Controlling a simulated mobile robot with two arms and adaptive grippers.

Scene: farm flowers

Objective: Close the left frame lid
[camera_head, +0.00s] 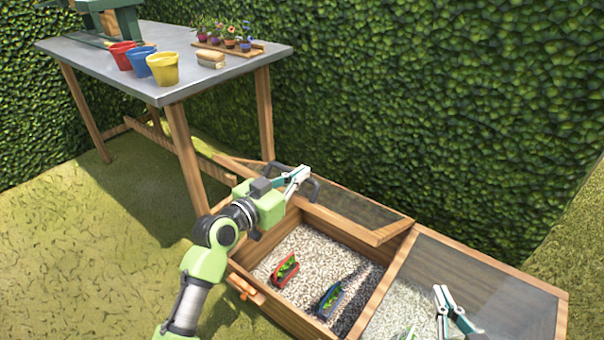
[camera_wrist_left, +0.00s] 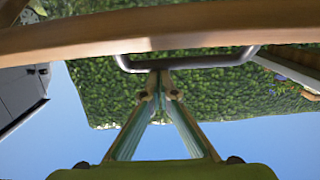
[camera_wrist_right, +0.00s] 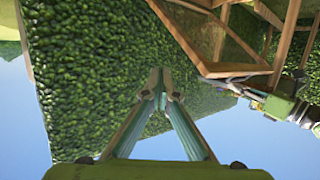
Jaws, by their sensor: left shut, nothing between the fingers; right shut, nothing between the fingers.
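The left frame lid (camera_head: 355,203) is a wood-edged glass panel, raised over the back of the left frame box (camera_head: 262,248), whose gravel bed shows. In the left wrist view its wooden edge (camera_wrist_left: 90,32) crosses the top, with a grey bar handle (camera_wrist_left: 205,60) on it. My left gripper (camera_head: 302,172) is at the lid's front edge by the handle. In its wrist view the shut, empty fingertips (camera_wrist_left: 160,80) are at the handle bar; whether they touch it I cannot tell. My right gripper (camera_head: 440,292) is shut and empty over the right frame.
The right frame lid (camera_head: 490,285) lies down over its box. A metal-topped table (camera_head: 95,55) with pots stands at the back left. A hedge (camera_head: 430,90) rises behind the frames.

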